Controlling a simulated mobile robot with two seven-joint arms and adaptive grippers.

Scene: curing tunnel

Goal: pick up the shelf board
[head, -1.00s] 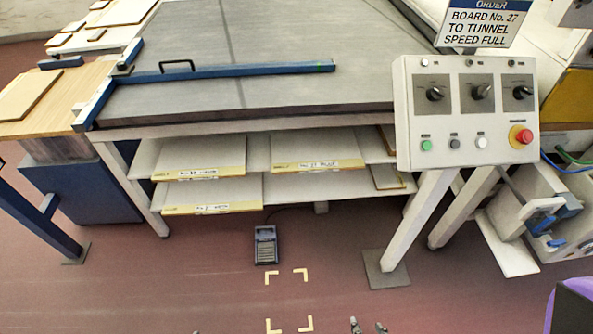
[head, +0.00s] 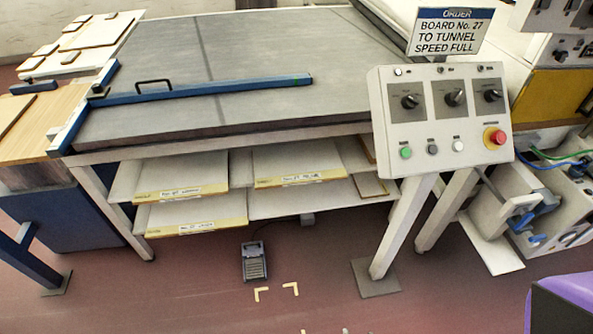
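Several boards with yellow front edges and white labels lie on the two-level shelf under the grey-topped table in the head view. One board (head: 181,174) is at upper left, one (head: 297,163) at upper middle and one (head: 197,214) at lower left. Their labels are too small to read surely, so I cannot tell which is No. 27. A tiny fingertip sliver (head: 345,331) at the bottom edge appears to be my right gripper, well in front of the shelf. Its opening is cut off. My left gripper is out of view.
A control box (head: 440,120) on slanted legs stands at the right front, under an order sign (head: 450,31) for board No. 27. A foot pedal (head: 254,262) and yellow floor marks (head: 290,287) lie before the shelf. A blue bar (head: 210,86) crosses the tabletop.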

